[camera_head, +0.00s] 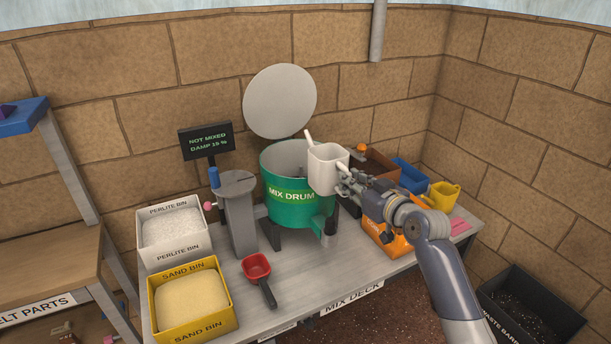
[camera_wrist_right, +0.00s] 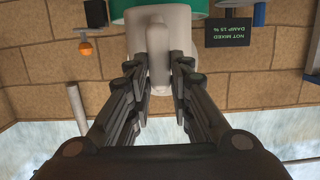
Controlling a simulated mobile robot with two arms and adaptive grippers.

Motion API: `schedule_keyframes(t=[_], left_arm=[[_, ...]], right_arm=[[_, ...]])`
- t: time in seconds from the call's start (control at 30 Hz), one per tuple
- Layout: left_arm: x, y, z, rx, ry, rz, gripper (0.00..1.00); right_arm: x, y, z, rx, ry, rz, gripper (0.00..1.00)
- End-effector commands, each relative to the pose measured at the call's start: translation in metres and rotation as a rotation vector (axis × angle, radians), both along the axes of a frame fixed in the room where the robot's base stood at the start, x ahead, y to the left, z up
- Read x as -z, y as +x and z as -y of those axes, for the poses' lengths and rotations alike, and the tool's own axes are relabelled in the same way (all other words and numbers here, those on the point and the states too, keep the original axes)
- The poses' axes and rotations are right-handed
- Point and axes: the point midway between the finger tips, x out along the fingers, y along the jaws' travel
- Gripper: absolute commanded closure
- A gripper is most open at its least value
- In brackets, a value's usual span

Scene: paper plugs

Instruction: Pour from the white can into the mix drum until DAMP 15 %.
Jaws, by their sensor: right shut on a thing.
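The white can (camera_head: 327,169) is in the air at the right rim of the green mix drum (camera_head: 291,200), its spout up and to the left over the drum. It looks close to upright, and no stream shows. My right gripper (camera_head: 345,184) is shut on the can's handle; the right wrist view shows the fingers (camera_wrist_right: 158,75) on both sides of the handle (camera_wrist_right: 158,62). The drum's round lid (camera_head: 280,101) is raised behind it. The display (camera_head: 206,141) reads NOT MIXED and DAMP, with what looks like 15 %. My left gripper is out of view.
On the deck (camera_head: 310,285) stand a white perlite bin (camera_head: 174,256), a yellow sand bin (camera_head: 196,327), a red scoop (camera_head: 257,268) and a grey stand with a blue handle (camera_head: 240,225). A yellow jug (camera_head: 441,196) and an orange box (camera_head: 385,240) are at right.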

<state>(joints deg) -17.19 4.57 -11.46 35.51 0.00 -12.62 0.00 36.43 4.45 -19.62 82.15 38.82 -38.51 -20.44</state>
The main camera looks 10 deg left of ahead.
Motion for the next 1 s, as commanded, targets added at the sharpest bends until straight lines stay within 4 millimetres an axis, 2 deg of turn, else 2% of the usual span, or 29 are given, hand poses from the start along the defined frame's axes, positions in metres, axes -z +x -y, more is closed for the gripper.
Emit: schedule_keyframes(t=[0.1,0.27,0.57,1.0], left_arm=[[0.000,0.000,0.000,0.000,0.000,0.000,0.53],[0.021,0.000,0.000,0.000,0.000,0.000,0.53],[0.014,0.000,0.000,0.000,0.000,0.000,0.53],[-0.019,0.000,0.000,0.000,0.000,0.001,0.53]], right_arm=[[-0.002,0.000,0.000,0.001,0.002,0.003,1.00],[0.012,0.001,0.000,0.002,0.017,0.026,1.00],[0.003,0.001,0.000,0.001,0.018,0.029,1.00],[-0.035,0.001,0.000,0.001,0.018,0.028,1.00]])
